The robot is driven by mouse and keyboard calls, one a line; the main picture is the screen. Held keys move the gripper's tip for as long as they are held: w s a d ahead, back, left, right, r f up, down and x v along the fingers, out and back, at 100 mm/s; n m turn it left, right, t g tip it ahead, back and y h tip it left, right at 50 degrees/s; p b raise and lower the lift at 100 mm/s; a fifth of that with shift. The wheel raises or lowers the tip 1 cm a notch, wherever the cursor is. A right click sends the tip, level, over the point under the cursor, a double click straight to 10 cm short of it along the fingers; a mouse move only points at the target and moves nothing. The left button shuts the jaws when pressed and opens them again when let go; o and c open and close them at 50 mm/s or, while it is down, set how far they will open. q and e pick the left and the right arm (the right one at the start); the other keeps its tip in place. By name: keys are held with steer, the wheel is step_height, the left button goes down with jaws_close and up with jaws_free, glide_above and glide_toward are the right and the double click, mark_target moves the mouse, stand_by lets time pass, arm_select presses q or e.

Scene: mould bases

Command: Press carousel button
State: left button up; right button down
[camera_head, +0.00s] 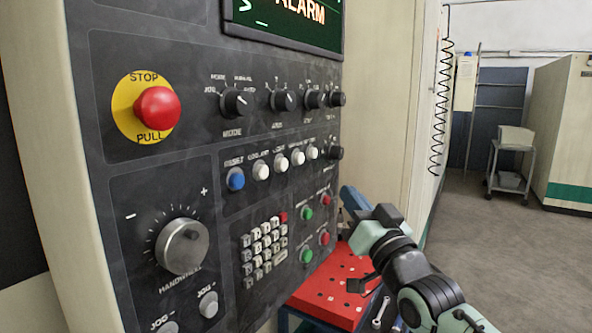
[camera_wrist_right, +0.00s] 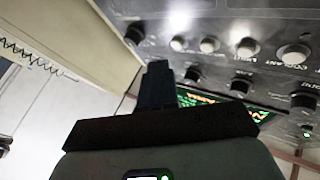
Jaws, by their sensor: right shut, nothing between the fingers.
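A dark machine control panel (camera_head: 215,130) fills the left of the head view. It carries a row of round buttons: one blue button (camera_head: 236,179), then several white buttons (camera_head: 297,156) to its right. The small labels above the white ones are mostly too blurred to read, so I cannot tell which is the carousel button. The white buttons also show in the right wrist view (camera_wrist_right: 208,45). My right gripper (camera_head: 349,194) is shut and empty, right of and below the button row, apart from the panel. Its dark fingers show in the wrist view (camera_wrist_right: 157,82). My left gripper is not in view.
A red stop button (camera_head: 157,108), dark knobs (camera_head: 234,102), a handwheel (camera_head: 183,246) and a keypad (camera_head: 264,250) share the panel. A coiled cable (camera_head: 441,95) hangs behind.

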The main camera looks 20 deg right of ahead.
mark_target(299, 158)
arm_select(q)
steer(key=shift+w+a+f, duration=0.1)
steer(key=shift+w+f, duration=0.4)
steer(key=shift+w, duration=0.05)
arm_select(e)
steer(key=s+d+r+t, duration=0.1)
steer(key=s+r, duration=0.2)
steer(key=r, duration=0.3)
steer(key=shift+s+t, duration=0.3)
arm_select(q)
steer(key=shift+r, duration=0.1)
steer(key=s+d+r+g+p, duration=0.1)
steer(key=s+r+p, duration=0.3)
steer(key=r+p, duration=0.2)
arm_select(e)
steer(key=w+a, duration=0.6)
steer(key=shift+w, duration=0.35)
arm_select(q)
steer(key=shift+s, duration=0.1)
arm_select(e)
steer(key=shift+f, duration=0.15)
stand_by(0.3)
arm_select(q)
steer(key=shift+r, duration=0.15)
arm_select(e)
steer(key=shift+w+a, duration=0.2)
steer(key=shift+w, duration=0.1)
